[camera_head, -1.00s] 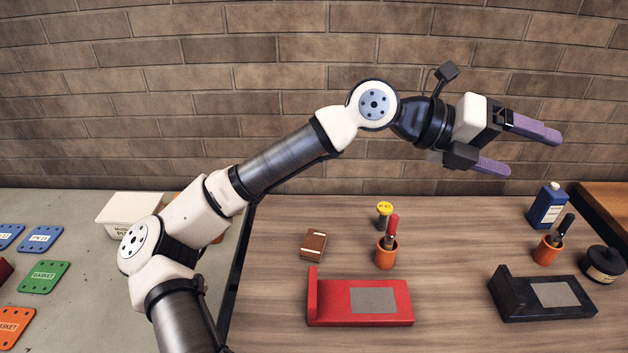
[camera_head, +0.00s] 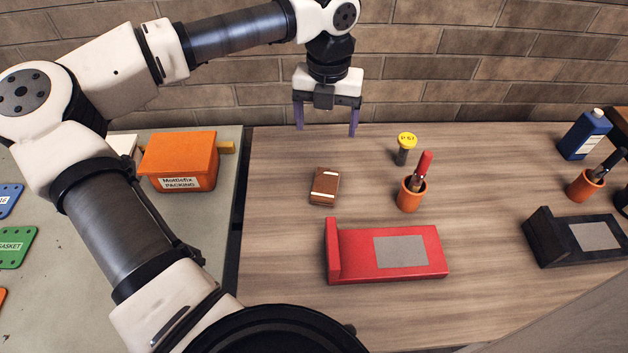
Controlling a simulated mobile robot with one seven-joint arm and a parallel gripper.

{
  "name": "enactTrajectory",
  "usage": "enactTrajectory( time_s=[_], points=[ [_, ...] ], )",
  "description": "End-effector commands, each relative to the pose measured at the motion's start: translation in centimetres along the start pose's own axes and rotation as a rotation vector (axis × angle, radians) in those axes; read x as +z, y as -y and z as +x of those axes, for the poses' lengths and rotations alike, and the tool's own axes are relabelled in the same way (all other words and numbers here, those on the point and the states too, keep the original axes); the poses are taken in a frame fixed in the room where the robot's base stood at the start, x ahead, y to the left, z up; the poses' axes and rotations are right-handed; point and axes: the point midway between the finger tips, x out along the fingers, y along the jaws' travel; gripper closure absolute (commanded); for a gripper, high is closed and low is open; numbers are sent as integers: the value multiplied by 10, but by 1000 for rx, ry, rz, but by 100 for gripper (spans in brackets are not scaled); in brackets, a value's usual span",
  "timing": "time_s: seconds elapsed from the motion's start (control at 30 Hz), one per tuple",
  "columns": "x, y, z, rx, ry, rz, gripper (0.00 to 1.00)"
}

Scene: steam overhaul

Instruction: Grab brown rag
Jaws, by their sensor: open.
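A small brown folded rag (camera_head: 324,187) with pale bands lies on the wooden table, left of an orange cup and behind the red holder. My gripper (camera_head: 327,130) points down above the back part of the table, with its two purple fingers spread apart and nothing between them. It is above and behind the rag in the picture, apart from it.
A red holder (camera_head: 353,270) with a grey pad stands in front. An orange cup (camera_head: 409,196) with a red-handled tool and a yellow-capped item (camera_head: 404,148) stand right. A black holder (camera_head: 556,252) is farther right. An orange packing box (camera_head: 178,162) stands on the grey table.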

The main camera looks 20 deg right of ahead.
Motion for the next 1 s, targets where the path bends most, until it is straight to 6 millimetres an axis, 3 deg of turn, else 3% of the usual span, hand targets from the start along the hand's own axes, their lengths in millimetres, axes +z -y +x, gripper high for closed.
enactTrajectory(
  time_s=[0.03,0.1,0.4,0.8,1.0],
  points=[
    [0,1,22,0,2,2,20],
    [0,1,33,0,2,2,20],
    [0,1,54,-1,1,2,20],
    [1,1,122,-3,0,2,20],
    [1,1,135,-3,0,2,20]
  ],
)
